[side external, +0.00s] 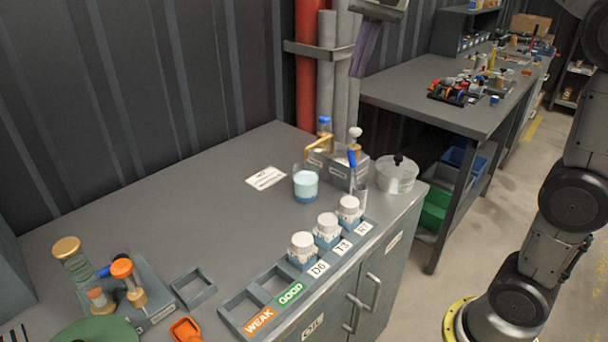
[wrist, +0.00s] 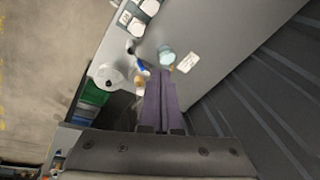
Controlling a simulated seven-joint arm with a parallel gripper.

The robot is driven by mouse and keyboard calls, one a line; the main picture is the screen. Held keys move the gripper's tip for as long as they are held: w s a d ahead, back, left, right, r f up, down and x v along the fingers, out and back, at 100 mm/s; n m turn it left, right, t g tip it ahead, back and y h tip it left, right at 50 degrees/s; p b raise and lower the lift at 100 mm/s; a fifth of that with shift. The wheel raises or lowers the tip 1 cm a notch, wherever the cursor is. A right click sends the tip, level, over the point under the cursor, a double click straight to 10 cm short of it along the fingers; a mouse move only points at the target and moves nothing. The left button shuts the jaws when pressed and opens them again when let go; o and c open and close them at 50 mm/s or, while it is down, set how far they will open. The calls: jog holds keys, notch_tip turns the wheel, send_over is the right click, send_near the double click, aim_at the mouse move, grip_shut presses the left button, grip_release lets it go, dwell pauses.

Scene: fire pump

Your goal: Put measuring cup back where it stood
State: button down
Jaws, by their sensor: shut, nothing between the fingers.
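A clear cup with pale blue contents (side external: 306,184), which looks like the measuring cup, stands upright on the grey cabinet top (side external: 215,190), left of a small grey block with brass and blue-capped fittings (side external: 338,168). The cup also shows in the wrist view (wrist: 166,58), just beyond my fingertips. My gripper (side external: 356,73) has purple fingers. It is shut and empty, high above the back right of the cabinet top, well apart from the cup. The shut fingers also show in the wrist view (wrist: 159,74).
A white label (side external: 266,178) lies left of the cup. White-capped jars (side external: 327,228) stand in a slotted front rack beside empty slots. A lidded clear pot (side external: 397,176) stands at the right edge. An empty square tray (side external: 194,287) lies front left. Pipes (side external: 309,70) rise behind.

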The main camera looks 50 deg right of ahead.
jog(key=w+d+f+m+g, duration=0.1)
jog(key=w+d+f+g, duration=0.15)
jog(key=w+f, duration=0.55)
jog(key=w+d+f+m+g, duration=0.1)
jog(key=w+d+f+m, duration=0.15)
jog(key=w+f, duration=0.55)
jog(key=shift+n+t, duration=0.25)
jog(key=shift+n, duration=0.2)
jog(key=f, duration=0.6)
jog(key=w+f, duration=0.1)
jog(key=f, duration=1)
jog(key=shift+w+d+f, duration=0.1)
jog(key=shift+w+f, duration=0.1)
jog(key=shift+f, duration=0.1)
jog(key=s+a, duration=0.1)
jog(key=a, duration=0.4)
jog(key=s+a, duration=0.2)
jog(key=a, duration=0.3)
jog(key=s+a, duration=0.2)
jog(key=a, duration=0.4)
jog(key=shift+s, duration=0.25)
jog(key=shift+d, duration=0.1)
jog(key=shift+r, duration=0.1)
